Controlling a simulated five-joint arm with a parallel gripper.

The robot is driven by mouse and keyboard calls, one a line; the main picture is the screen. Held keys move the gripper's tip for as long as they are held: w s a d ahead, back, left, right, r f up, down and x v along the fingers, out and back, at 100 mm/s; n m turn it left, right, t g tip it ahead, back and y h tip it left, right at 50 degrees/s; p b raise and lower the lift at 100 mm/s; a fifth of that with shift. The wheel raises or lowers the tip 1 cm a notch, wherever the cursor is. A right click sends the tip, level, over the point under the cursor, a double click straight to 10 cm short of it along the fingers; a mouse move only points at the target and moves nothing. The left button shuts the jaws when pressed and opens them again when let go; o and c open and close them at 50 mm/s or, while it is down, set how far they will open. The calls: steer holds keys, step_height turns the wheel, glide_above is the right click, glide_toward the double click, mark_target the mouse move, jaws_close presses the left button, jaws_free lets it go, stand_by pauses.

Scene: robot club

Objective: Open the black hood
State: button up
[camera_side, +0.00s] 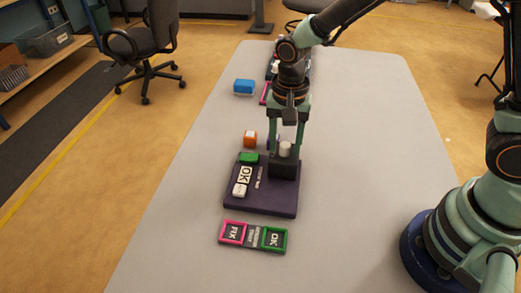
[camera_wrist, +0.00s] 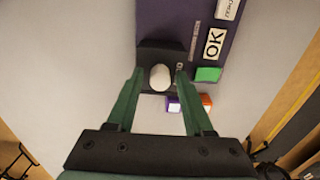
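The black hood (camera_side: 284,170) is a small dark box at the far right corner of a dark purple board (camera_side: 262,196). It looks lowered, and whatever is under it is hidden. A white round knob (camera_side: 285,149) stands on its top. The hood (camera_wrist: 178,52) and knob (camera_wrist: 160,77) also show in the wrist view. My gripper (camera_side: 285,143) points down over the hood, with one finger on each side of the knob. In the wrist view my gripper (camera_wrist: 159,71) is open, with a narrow gap visible between each finger and the knob.
The board carries an OK label (camera_side: 245,174), a white piece (camera_side: 239,190) and a green block (camera_side: 249,158). An orange cube (camera_side: 250,139) and a partly hidden purple cube (camera_wrist: 173,104) sit behind it. A FIX/OK tray (camera_side: 253,237) lies in front. The table's right side is clear.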

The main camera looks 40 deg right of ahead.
jaws_close()
steer(key=shift+s+a, duration=2.35)
steer(key=shift+a, duration=0.05)
steer(key=shift+c, duration=0.3)
jaws_free()
steer(key=shift+r, duration=0.15)
steer(key=shift+r, duration=2.85)
